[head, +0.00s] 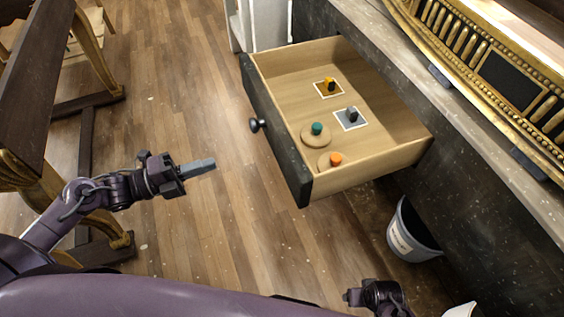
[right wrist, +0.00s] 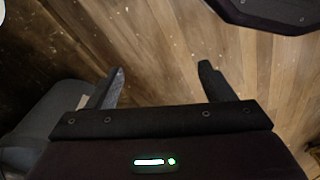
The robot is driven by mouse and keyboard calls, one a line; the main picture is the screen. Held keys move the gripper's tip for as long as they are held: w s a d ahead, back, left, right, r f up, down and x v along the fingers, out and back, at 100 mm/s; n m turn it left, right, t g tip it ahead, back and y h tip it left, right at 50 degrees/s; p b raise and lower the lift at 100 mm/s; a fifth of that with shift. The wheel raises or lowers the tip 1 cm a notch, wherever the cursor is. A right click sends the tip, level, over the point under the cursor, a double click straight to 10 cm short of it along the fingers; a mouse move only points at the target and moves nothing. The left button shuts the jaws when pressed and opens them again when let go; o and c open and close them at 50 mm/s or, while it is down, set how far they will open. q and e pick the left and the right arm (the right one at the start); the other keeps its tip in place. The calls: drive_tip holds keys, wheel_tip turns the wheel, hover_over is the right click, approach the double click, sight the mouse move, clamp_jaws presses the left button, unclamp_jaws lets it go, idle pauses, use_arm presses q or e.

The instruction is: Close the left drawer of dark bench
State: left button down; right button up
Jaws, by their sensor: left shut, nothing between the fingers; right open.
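The left drawer (head: 276,130) of the dark bench (head: 459,190) is pulled out, with pale wooden sides and a dark front. A dark round knob (head: 257,125) sits on its front. My left gripper (head: 205,166) is shut and empty, in front of the drawer and apart from it, with its fingers pointing toward the drawer front. My right gripper shows at the bottom of the head view (head: 378,294), where its fingers are hard to make out. In the right wrist view its two fingers (right wrist: 162,86) are spread open over the wooden floor, with nothing between them.
Small pieces lie in the drawer: a teal-knobbed disc (head: 316,136), an orange-knobbed disc (head: 332,161) and two square plates (head: 350,119). A grey bucket (head: 408,235) stands below the bench, right of the drawer. Dark wooden furniture (head: 40,80) with gilt legs stands at left. Floor before the drawer is clear.

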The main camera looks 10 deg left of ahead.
sight(274, 144)
use_arm(q)
drive_tip(key=x, duration=1.2)
drive_tip(key=shift+w+d+r, duration=0.1)
drive_tip(key=shift+w+d, duration=0.1)
drive_tip(key=shift+w, duration=0.1)
drive_tip(key=shift+w+d, duration=0.25)
drive_tip(key=shift+d, duration=0.2)
use_arm(e)
drive_tip(key=shift+a+r, duration=0.15)
drive_tip(key=shift+r, duration=0.15)
